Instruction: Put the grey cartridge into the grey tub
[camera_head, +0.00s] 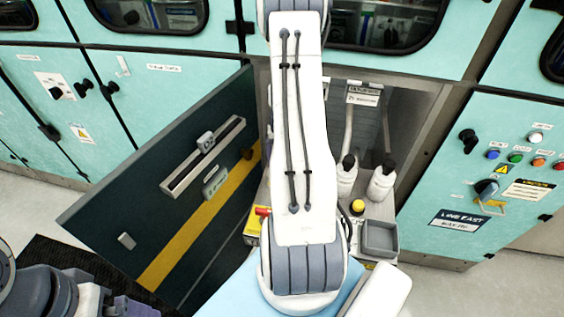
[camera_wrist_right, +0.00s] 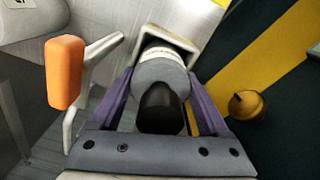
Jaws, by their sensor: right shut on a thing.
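The grey tub (camera_head: 380,238) is a small open square box on the ledge at the right of the open bay in the head view; it looks empty. The grey cartridge (camera_wrist_right: 162,75) is a cylinder with a pale band and a black end, seen in the right wrist view. My right gripper (camera_wrist_right: 160,88) has its purple fingers on both sides of it, shut on it. Its far end is at a pale square-rimmed holder (camera_wrist_right: 190,45); I cannot tell how deep it sits. My right arm hides this spot in the head view. My left gripper (camera_head: 108,304) shows only partly at bottom left, jaws unclear.
An open dark door (camera_head: 140,190) with a yellow stripe stands left of the bay. Two white bottles with black caps (camera_head: 382,182) stand behind the tub, and a yellow button (camera_head: 357,207) is beside it. An orange-ended handle (camera_wrist_right: 66,72) is close left of my right gripper.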

